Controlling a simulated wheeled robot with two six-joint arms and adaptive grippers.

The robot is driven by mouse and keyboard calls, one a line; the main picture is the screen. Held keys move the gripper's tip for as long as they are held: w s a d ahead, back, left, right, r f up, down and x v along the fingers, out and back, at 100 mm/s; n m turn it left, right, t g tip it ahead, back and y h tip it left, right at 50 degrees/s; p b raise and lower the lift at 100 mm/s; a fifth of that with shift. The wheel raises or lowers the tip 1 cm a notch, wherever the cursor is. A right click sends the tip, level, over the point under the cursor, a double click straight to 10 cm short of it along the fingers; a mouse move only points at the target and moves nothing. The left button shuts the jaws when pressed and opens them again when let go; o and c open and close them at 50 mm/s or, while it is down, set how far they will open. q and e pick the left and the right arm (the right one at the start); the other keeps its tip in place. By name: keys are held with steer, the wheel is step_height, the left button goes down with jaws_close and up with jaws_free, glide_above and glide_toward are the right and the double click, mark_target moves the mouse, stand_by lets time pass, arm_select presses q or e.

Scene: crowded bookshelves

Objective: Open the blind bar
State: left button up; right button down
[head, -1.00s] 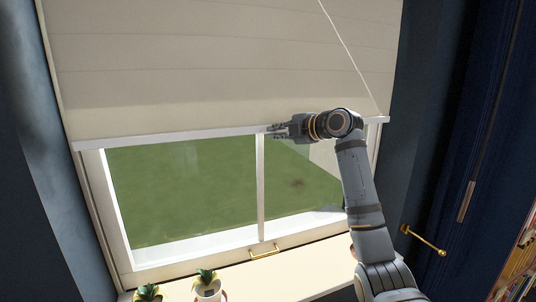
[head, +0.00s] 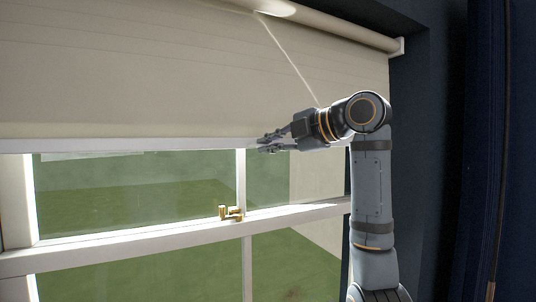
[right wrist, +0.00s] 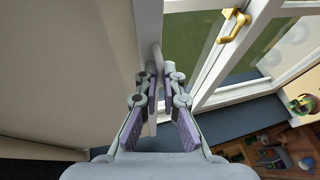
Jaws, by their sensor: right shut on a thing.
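The pale blind (head: 150,75) hangs over the upper part of the window. Its white blind bar (head: 110,146) runs along its lower edge, above the upper pane's glass. My right gripper (head: 262,144) is shut on the bar, right of the middle. In the right wrist view, the bar (right wrist: 157,52) passes between the two fingers of my right gripper (right wrist: 160,74), with the blind sheet to the left. My left gripper is not in view.
The roller (head: 340,22) is at the top, with a pale cord (head: 290,62) hanging from it. A brass latch (head: 230,213) sits on the window's middle rail. A brass handle (right wrist: 234,22) and potted plant (right wrist: 301,104) show in the wrist view.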

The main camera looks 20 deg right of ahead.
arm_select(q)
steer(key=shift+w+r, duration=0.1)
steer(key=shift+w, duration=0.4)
arm_select(e)
steer(key=shift+r, duration=0.2)
steer(key=c, duration=1.8)
jaws_free()
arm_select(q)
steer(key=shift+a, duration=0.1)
arm_select(e)
steer(key=shift+o, duration=0.2)
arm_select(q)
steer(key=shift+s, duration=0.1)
arm_select(e)
steer(key=v, duration=1.2)
steer(key=shift+w, duration=0.1)
steer(key=shift+d, duration=0.1)
